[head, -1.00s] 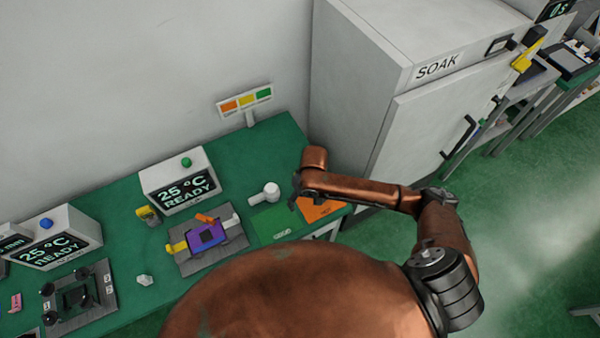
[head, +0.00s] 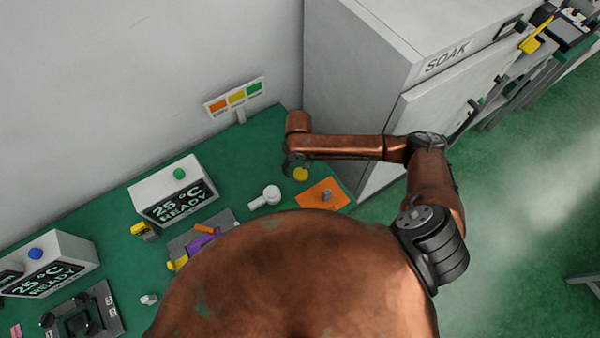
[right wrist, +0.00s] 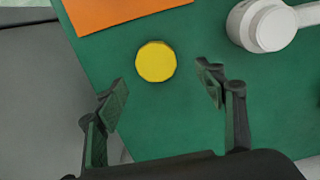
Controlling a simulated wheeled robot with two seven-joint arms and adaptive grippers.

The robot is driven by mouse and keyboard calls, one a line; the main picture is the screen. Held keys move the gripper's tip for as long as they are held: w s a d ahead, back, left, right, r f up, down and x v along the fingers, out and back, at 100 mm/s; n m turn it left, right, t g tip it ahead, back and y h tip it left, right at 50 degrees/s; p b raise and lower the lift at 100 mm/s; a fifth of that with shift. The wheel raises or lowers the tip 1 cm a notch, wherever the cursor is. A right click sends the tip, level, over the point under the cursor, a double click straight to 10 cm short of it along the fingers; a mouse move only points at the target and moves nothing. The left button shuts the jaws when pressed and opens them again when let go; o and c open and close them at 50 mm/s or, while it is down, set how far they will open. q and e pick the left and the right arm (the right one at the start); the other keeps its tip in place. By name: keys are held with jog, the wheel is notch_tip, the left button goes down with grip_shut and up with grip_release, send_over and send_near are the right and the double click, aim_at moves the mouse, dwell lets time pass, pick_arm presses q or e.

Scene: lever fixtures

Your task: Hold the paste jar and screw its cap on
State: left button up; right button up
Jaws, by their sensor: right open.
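A yellow round disc (right wrist: 156,61), which looks like the cap, lies on the green bench. It also shows in the head view (head: 300,174), just below my right gripper. I cannot tell how tall it is. My right gripper (right wrist: 163,88) is open and empty, with the disc just beyond its fingertips and between their lines. In the head view the right gripper (head: 294,163) is partly hidden by its own wrist. A white round body with a side arm (head: 271,194), possibly the paste jar or its holder, stands left of the disc; it also shows in the wrist view (right wrist: 262,25). My left gripper is out of view.
The white SOAK cabinet (head: 375,50) stands behind to the right. A 25 °C READY box (head: 172,191) stands to the left. My own body hides the bench front.

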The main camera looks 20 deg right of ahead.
aim_at(300, 172)
jog(key=f, duration=0.3)
jog(key=shift+w+d, duration=0.1)
jog(key=shift+d, duration=0.15)
jog(key=shift+f, duration=0.8)
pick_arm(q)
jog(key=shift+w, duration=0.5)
pick_arm(e)
jog(key=c, duration=0.8)
